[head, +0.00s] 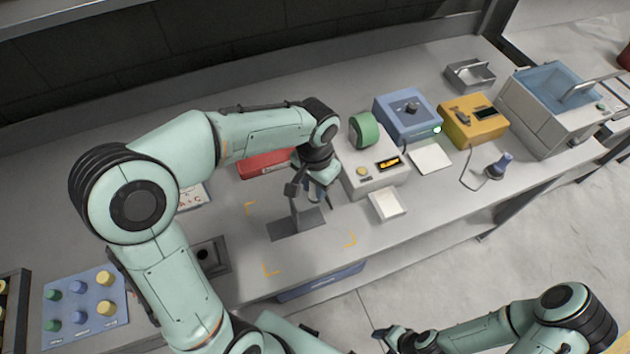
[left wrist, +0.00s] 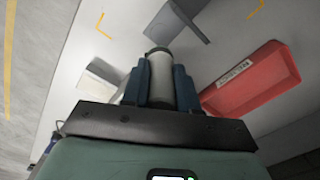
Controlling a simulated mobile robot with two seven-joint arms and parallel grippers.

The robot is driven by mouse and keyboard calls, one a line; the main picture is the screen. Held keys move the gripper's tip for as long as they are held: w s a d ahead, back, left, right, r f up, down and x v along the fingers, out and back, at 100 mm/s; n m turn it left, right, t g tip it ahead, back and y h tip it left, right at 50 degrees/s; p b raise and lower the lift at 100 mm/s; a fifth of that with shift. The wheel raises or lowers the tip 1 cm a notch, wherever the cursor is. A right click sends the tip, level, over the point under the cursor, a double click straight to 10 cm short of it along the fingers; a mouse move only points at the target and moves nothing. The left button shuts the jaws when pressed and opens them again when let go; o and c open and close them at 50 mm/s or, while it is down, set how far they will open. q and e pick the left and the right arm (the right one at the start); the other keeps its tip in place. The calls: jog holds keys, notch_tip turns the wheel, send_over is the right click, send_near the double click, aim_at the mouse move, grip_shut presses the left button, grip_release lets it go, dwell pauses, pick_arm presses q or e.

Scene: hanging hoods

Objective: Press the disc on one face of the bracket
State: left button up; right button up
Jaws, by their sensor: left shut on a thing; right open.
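The grey bracket (head: 297,224) stands on the bench inside yellow corner marks, with a flat base and an upright plate; in the left wrist view it (left wrist: 176,20) is at the top, just beyond the fingertips. My left gripper (head: 314,192) is above and beside the bracket's upright plate. Its blue fingers (left wrist: 160,78) are shut on a pale cylinder (left wrist: 160,70) with a dark end, which points toward the bracket. I cannot tell whether the end touches it. No separate disc can be made out. My right gripper (head: 388,338) is open and low at the front, away from the bench.
A red tray (head: 262,163) lies behind the bracket. To the right are a grey box with a green roll (head: 364,130), a small white block (head: 386,203), a blue box (head: 405,115) and a yellow box (head: 474,120). A knob panel (head: 85,308) is at the left.

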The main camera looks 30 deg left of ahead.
pick_arm(q)
notch_tip(320, 180, down, 6)
jog(key=b, duration=0.3)
jog(key=shift+s+f, duration=0.1)
jog(key=shift+f, duration=0.15)
jog(key=shift+f+b, duration=1.4)
jog(key=shift+f, duration=0.45)
pick_arm(e)
jog(key=s+f, duration=0.5)
jog(key=f, duration=0.2)
jog(key=shift+f+g, duration=0.3)
pick_arm(q)
jog(key=shift+f, duration=0.25)
pick_arm(e)
jog(key=shift+f, duration=0.15)
pick_arm(q)
jog(key=shift+r, duration=0.1)
jog(key=shift+r+p, duration=0.8)
jog(key=shift+r, duration=0.45)
jog(key=shift+r+p, duration=1.35)
jog(key=shift+r, duration=0.9)
pick_arm(e)
notch_tip(320, 180, up, 5)
jog(key=w, duration=0.3)
jog(key=shift+s, duration=0.15)
